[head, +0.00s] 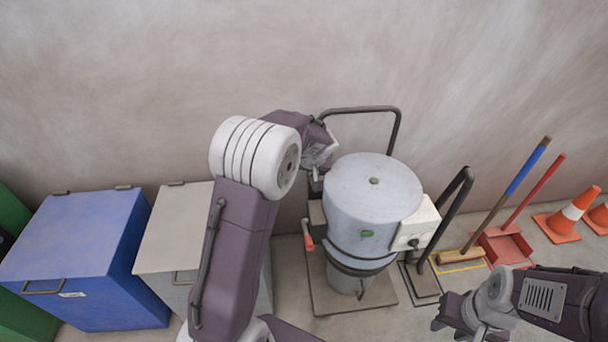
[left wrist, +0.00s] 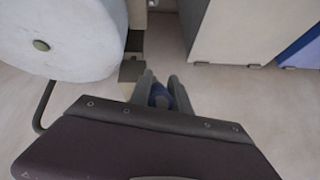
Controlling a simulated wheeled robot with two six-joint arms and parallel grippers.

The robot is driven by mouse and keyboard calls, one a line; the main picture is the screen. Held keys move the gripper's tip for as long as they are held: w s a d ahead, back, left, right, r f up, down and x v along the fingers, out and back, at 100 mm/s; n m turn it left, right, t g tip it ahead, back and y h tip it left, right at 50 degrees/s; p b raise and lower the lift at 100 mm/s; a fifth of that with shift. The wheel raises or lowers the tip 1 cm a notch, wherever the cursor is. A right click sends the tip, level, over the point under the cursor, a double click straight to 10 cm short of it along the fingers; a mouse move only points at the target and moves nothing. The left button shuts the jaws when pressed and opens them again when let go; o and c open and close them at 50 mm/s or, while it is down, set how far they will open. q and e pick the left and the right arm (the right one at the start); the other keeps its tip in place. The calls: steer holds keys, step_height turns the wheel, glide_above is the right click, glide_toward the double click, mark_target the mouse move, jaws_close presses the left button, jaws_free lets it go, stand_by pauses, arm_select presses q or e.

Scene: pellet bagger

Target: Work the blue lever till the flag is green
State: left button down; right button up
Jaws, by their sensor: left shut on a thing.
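The pellet bagger is a grey drum (head: 373,200) on a stand by the wall. A small green tab (head: 367,233) shows on the drum's front; it looks like the flag. My left gripper (head: 325,160) is behind the drum's left side. In the left wrist view its fingers (left wrist: 160,80) are shut on a blue piece, which looks like the blue lever's grip (left wrist: 158,94). The rest of the lever is hidden in both views. My right gripper (head: 440,323) is at the bottom right, away from the bagger; its jaw gap is unclear.
A red-gripped handle (head: 307,235) hangs at the drum's left, and a white box (head: 417,226) is on its right. Blue (head: 75,240) and grey (head: 172,228) bins stand left. A broom (head: 510,195), red dustpan (head: 505,247) and cones (head: 566,217) stand right.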

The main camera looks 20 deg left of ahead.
arm_select(q)
steer(key=c, duration=1.2)
jaws_free()
steer(key=v, duration=0.9)
